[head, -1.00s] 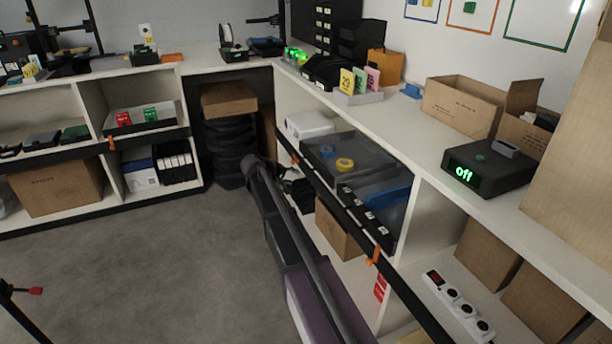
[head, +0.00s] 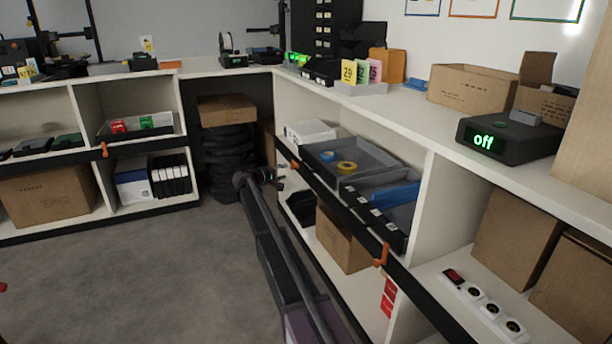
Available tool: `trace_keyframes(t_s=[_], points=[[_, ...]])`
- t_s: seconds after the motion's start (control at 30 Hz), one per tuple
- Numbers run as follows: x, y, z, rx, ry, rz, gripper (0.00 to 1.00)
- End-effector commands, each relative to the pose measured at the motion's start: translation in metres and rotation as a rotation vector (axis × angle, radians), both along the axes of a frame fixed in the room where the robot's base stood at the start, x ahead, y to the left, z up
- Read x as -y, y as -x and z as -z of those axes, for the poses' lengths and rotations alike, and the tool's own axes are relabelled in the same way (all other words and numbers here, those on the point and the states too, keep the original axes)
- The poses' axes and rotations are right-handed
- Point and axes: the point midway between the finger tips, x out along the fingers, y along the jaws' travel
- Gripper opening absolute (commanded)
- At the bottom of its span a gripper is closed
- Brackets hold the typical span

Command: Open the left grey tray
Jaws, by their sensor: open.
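The left grey tray (head: 375,155) sits in the right-hand shelf below the worktop, with a blue tape roll (head: 327,156) and a yellow tape roll (head: 346,168) in it. A second grey tray (head: 400,216) with a blue item (head: 396,195) lies to its right, nearer to me. My gripper (head: 287,177) is small and dark at the end of my arm, to the left of the left tray's front. It is open, and the fingers are hard to make out. I cannot tell whether it touches the shelf edge.
A black rail with orange clips (head: 381,256) runs along the shelf front. A white box (head: 310,132) is left of the trays. A cardboard box (head: 342,236) and a power strip (head: 485,305) are on the lower shelf. The grey floor (head: 130,275) at left is open.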

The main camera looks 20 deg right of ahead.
Motion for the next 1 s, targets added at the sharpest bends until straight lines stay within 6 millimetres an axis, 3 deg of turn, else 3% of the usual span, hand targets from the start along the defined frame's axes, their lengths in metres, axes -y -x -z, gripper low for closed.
trace_keyframes(t_s=[0.57,0.77,1.0], points=[[0.004,-0.004,0.002,0.000,0.007,-0.001,0.51],[0.016,-0.010,0.005,0.001,0.006,0.000,0.51],[0.045,-0.024,0.012,0.000,0.006,0.001,0.51]])
